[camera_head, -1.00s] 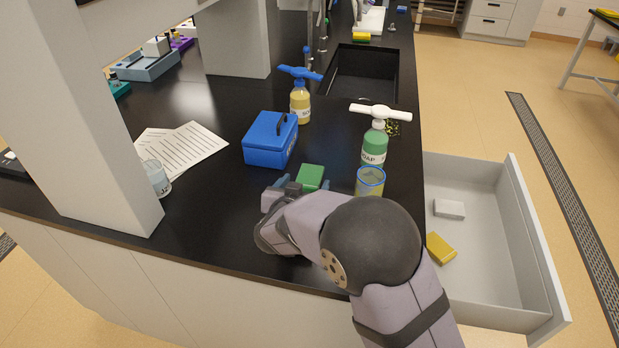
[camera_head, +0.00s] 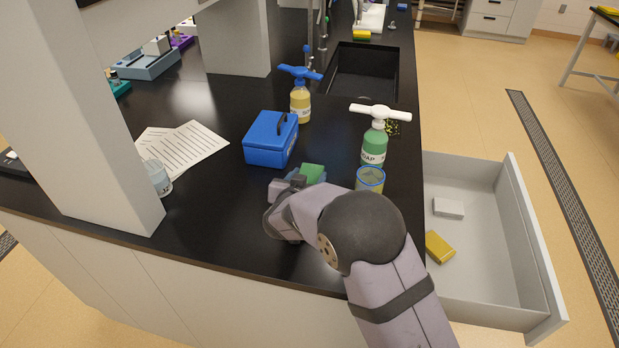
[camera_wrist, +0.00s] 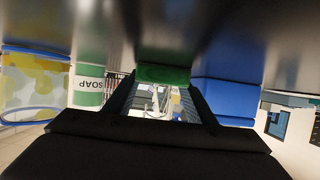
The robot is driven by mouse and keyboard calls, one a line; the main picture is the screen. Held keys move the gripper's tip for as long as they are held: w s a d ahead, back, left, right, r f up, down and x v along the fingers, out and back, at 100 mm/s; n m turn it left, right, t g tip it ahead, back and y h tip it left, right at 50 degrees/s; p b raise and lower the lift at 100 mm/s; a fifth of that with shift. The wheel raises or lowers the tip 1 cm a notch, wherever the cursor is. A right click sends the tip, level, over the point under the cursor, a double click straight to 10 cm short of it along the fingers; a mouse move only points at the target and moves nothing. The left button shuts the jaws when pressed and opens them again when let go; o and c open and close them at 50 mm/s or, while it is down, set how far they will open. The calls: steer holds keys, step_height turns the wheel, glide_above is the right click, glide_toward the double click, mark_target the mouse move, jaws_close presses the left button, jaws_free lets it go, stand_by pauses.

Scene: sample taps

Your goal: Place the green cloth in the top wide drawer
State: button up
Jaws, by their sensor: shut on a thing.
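The green cloth (camera_head: 313,171) is a small folded block at the black counter's front part, just in front of the blue box. My gripper (camera_head: 308,180) is shut on it. In the wrist view, which is upside down, the cloth (camera_wrist: 163,74) sits between my two fingertips (camera_wrist: 163,84). I cannot tell whether it touches the counter. The wide drawer (camera_head: 486,222) stands pulled open at the right, below the counter's edge. It holds a white block (camera_head: 448,208) and a yellow sponge (camera_head: 439,247), with bare floor around them.
The blue box (camera_head: 270,140) stands just behind the cloth. A green soap bottle (camera_head: 374,147) and a blue-rimmed cup (camera_head: 370,180) stand right of it, near the counter's right edge. A yellow soap bottle (camera_head: 300,104) is farther back.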

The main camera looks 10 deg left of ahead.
steer(key=shift+r, duration=0.1)
step_height(320, 180, up, 14)
steer(key=p, duration=0.4)
steer(key=shift+f, duration=0.2)
stand_by(0.4)
steer(key=shift+f, duration=0.1)
stand_by(0.9)
steer(key=shift+f+b, duration=1.85)
steer(key=shift+f, duration=4.8)
steer(key=shift+f, duration=0.1)
